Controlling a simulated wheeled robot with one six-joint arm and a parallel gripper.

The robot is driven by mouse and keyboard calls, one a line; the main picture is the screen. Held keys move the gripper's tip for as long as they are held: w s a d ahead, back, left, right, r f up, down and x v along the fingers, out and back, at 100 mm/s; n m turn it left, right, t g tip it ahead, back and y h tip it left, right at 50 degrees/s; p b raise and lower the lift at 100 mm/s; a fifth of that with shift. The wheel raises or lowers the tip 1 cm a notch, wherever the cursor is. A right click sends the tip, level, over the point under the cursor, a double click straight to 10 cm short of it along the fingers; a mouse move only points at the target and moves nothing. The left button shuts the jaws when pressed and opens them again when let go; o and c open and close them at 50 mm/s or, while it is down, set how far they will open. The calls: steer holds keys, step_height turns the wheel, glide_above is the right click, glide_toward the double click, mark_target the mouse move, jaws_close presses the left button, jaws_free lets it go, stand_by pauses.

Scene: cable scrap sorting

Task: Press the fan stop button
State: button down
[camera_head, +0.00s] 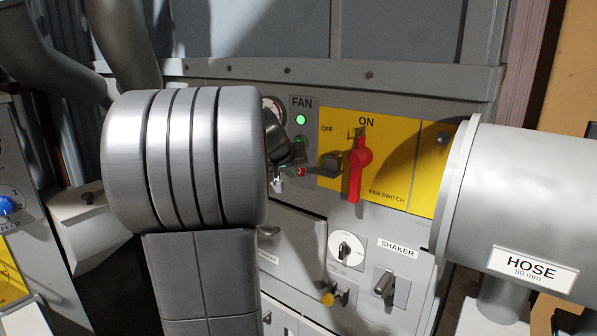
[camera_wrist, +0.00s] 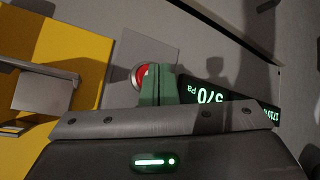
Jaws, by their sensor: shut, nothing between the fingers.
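The red fan stop button (camera_wrist: 140,75) sits on a grey plate in the wrist view, with a pale ring around it. My gripper (camera_wrist: 160,72) is shut and empty, its greenish fingertips overlapping the right part of the button. I cannot tell whether they touch it. In the head view a small red spot, apparently the button (camera_head: 302,171), shows beside my dark gripper (camera_head: 290,172), below the FAN label (camera_head: 302,103). A green lamp (camera_head: 301,119) under the label is lit. My arm hides much of the panel to the left.
The red fan switch lever (camera_head: 359,165) on a yellow plate (camera_head: 397,150) stands just right of the button, pointing to ON. A large grey hose pipe (camera_head: 535,190) juts out at right. Shaker controls (camera_head: 385,285) lie below. A pressure display (camera_wrist: 210,97) reads 570 Pa.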

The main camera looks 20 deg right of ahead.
steer(key=shift+w+d, duration=0.3)
steer(key=shift+d, duration=0.05)
stand_by(0.6)
stand_by(0.3)
steer(key=shift+s+a+b, duration=0.4)
steer(key=shift+s+a, duration=0.15)
steer(key=shift+a, duration=0.15)
steer(key=s+a+b, duration=0.1)
steer(key=a, duration=0.1)
steer(key=s+a+b, duration=0.1)
steer(key=s+a, duration=0.1)
steer(key=shift+b, duration=0.3)
steer(key=shift+d, duration=0.15)
stand_by(0.5)
